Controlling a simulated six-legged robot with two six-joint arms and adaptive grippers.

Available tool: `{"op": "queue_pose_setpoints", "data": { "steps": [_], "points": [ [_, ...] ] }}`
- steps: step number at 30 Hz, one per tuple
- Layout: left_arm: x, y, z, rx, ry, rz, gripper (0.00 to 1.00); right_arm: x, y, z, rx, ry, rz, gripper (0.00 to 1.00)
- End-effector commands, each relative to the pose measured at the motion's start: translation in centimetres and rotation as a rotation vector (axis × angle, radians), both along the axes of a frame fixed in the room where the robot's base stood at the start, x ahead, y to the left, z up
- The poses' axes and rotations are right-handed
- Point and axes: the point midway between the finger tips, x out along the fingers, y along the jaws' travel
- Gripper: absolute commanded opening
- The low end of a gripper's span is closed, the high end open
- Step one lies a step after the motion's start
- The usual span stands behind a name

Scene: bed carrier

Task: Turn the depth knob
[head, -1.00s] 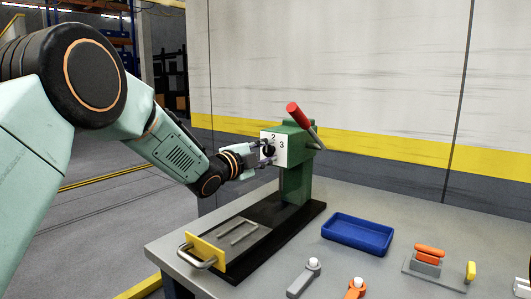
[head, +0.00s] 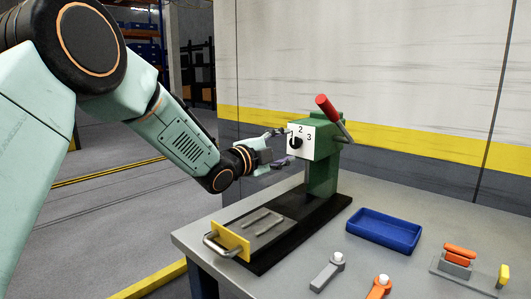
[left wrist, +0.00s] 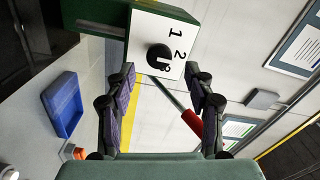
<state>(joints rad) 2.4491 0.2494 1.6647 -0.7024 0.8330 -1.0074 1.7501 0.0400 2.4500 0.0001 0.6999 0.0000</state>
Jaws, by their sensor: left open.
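The depth knob (head: 296,142) is black and round, on a white dial plate (head: 292,129) numbered 1, 2 and 3. The plate is on the front of a green press (head: 323,165). In the left wrist view the knob (left wrist: 159,57) shows with a pale mark near its lower edge; I cannot tell exactly which number it points at. My left gripper (head: 279,147) is open and empty, facing the plate, its fingertips just short of the knob. In the left wrist view its spread fingers (left wrist: 161,76) stand on either side below the knob, apart from it.
The press has a red-handled lever (head: 326,106) and a black base with a yellow-fronted slide (head: 231,242). A blue tray (head: 384,231), a grey handled part (head: 327,272) and an orange one (head: 379,287) are on the grey table (head: 300,285). A wall stands behind.

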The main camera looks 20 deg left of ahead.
Motion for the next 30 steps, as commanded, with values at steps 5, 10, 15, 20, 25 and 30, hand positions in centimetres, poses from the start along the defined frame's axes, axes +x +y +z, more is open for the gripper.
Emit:
{"op": "queue_pose_setpoints", "data": {
  "steps": [5,10,15,20,25,30],
  "points": [
    [-3.0,1.1,0.1,-0.003,-0.001,0.001,0.54,0.0,0.0,0.0,0.000,0.000,0.000,0.40],
    [-5.7,2.0,0.1,-0.006,-0.001,0.000,0.54,0.0,0.0,0.0,0.000,0.000,0.000,0.40],
    [-7.1,2.6,0.1,-0.002,-0.001,0.001,0.54,0.0,0.0,0.0,0.000,0.000,0.000,0.40],
    [-7.6,2.7,0.1,0.001,-0.003,0.000,0.54,0.0,0.0,0.0,0.000,0.000,0.000,0.40],
    [-7.7,2.7,0.1,0.001,-0.002,-0.001,0.54,0.0,0.0,0.0,0.000,0.000,0.000,0.40],
    [-7.6,2.7,0.1,0.001,-0.002,-0.001,0.54,0.0,0.0,0.0,0.000,0.000,0.000,0.40]
  ]
}}
